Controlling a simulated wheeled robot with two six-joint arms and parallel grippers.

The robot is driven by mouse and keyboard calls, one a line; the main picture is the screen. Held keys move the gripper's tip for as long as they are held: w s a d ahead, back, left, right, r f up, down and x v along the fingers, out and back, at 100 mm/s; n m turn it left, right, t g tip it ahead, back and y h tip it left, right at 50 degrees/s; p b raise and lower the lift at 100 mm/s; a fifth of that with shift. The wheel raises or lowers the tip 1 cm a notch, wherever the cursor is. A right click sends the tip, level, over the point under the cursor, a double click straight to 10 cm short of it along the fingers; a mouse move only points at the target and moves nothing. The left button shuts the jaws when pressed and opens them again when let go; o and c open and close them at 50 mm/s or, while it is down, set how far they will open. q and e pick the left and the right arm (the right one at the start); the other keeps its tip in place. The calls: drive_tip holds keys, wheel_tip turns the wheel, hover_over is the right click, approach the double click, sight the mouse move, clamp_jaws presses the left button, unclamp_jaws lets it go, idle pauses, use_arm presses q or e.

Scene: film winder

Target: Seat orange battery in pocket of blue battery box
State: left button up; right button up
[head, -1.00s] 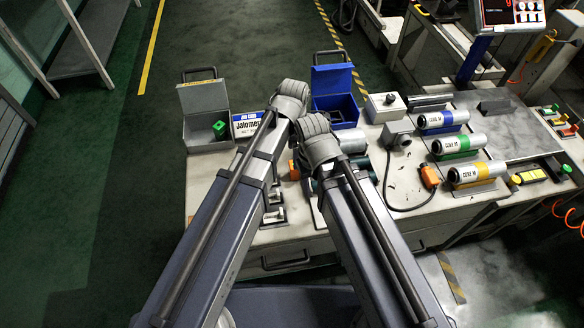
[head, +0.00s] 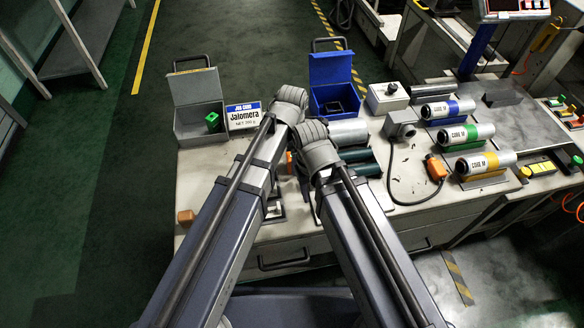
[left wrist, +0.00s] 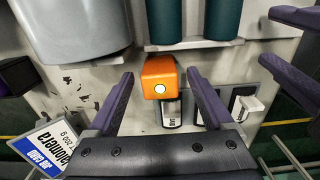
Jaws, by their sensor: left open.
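The orange battery (left wrist: 160,78) shows in the left wrist view with a round white spot on it. My left gripper (left wrist: 159,77) is open, one finger on each side of it with visible gaps. In the head view only an orange sliver (head: 290,160) shows between my arms. The blue battery box (head: 332,68) stands at the back of the bench with its lid up; a dark pocket (head: 337,105) shows inside. My right gripper (left wrist: 265,33) reaches in from the right of the left wrist view, fingers apart and empty.
A grey open box (head: 196,88) with a green block (head: 212,121) and a Jalomera card (head: 243,116) stand left of the blue box. Labelled rolls (head: 447,110) and a cabled orange plug (head: 436,167) are at right. Dark green cylinders (left wrist: 223,18) lie close by the battery.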

use_arm(q)
drive_tip(key=shift+c, duration=0.2)
clamp_jaws()
idle(0.6)
